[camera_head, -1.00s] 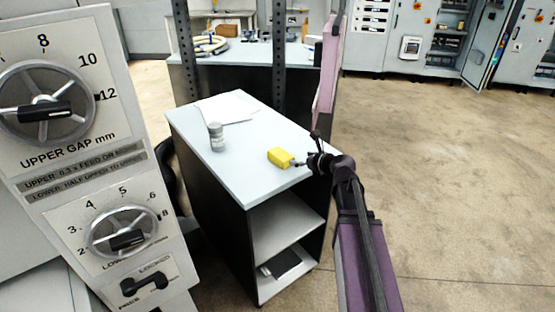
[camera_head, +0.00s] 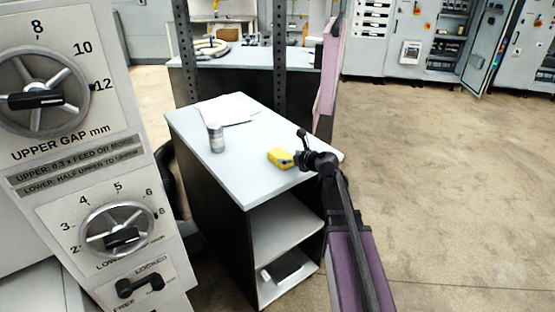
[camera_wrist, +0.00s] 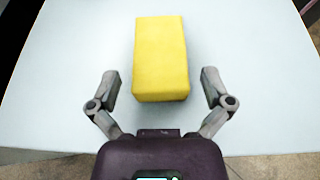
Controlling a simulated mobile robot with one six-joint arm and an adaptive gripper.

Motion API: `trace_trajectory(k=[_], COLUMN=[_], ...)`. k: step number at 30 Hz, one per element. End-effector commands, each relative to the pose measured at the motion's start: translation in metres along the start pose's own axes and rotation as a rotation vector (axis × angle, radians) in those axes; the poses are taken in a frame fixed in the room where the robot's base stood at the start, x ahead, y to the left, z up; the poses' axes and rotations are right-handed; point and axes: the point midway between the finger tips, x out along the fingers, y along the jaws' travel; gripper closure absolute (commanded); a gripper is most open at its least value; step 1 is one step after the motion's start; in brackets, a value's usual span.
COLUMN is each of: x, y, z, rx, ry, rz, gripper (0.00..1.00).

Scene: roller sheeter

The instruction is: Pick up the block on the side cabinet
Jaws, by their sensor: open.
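The yellow block (camera_head: 279,158) lies on the pale top of the side cabinet (camera_head: 245,175), near its right edge. In the wrist view the block (camera_wrist: 161,58) sits ahead of and between the fingers of my gripper (camera_wrist: 161,85). The fingers are spread, one on each side of the block's near end, with a gap on both sides. The head view shows my gripper (camera_head: 297,159) at the block's right end, where it partly hides that end. The cabinet top (camera_wrist: 60,90) fills most of the wrist view.
A grey cylinder (camera_head: 215,138) and white papers (camera_head: 228,108) are on the cabinet top, left of the block. A dark item (camera_head: 282,270) lies on a lower shelf. The sheeter panel with dials (camera_head: 80,150) stands at the left. Open floor (camera_head: 440,180) is at the right.

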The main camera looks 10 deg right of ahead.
Motion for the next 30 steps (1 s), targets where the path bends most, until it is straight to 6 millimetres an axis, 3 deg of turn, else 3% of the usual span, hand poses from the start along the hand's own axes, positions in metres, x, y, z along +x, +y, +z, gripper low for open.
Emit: trace_trajectory(k=[15,30], x=[0.049,0.05], y=[-0.002,-0.001], z=[0.0,0.001], rx=[0.0,0.0], ry=[0.0,0.0], rz=[0.0,-0.001], gripper=[0.0,0.0])
